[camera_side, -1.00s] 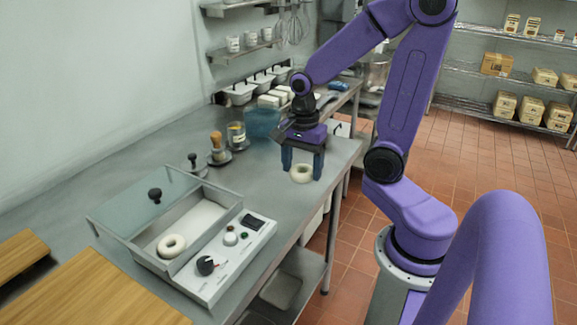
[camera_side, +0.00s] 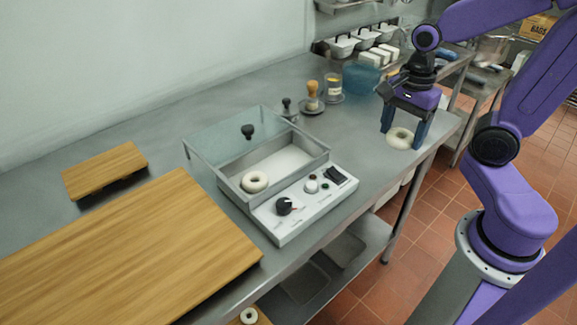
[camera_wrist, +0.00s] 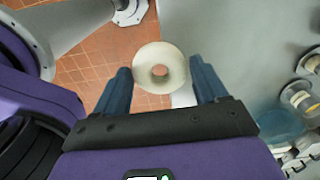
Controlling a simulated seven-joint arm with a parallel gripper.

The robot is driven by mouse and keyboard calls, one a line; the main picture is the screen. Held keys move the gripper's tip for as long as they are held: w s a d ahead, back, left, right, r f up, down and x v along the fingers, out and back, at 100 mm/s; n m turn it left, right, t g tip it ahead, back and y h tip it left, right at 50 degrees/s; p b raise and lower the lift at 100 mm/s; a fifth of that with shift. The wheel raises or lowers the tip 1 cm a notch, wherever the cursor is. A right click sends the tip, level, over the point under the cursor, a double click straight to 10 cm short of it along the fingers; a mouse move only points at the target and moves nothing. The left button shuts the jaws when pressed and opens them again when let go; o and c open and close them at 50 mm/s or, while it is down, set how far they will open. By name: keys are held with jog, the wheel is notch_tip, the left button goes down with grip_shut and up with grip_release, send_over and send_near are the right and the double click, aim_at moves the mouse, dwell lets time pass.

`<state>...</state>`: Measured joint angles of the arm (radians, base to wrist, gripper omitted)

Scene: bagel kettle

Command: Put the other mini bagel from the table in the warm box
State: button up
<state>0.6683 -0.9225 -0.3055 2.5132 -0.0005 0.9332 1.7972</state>
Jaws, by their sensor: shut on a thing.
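My gripper (camera_side: 405,138) is shut on a pale mini bagel (camera_side: 399,138), at the right part of the steel table. In the wrist view my gripper (camera_wrist: 162,84) has the bagel (camera_wrist: 160,55) between its blue fingertips, hole facing the camera. I cannot tell whether the bagel touches the table. The warm box (camera_side: 262,210) stands at mid-table with its clear, black-knobbed lid (camera_side: 215,145) back and the tray open. Another mini bagel (camera_side: 255,181) lies inside, at the box's left end.
Wooden boards (camera_side: 120,250) lie on the left. A pale ring (camera_side: 249,316) shows below the table's front edge. The tabletop between box and gripper is clear.

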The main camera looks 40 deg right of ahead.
jog(key=w+a+r, duration=0.1)
jog(key=w+a, duration=0.6)
jog(key=a, duration=0.3)
send_over(291, 163)
jog(key=f, duration=0.9)
jog(key=shift+s+f, duration=0.15)
jog(key=shift+s, duration=0.2)
jog(key=shift+w+f, duration=0.2)
jog(key=shift+f, duration=1.6)
jog(key=shift+f, duration=0.15)
jog(key=o, duration=0.8)
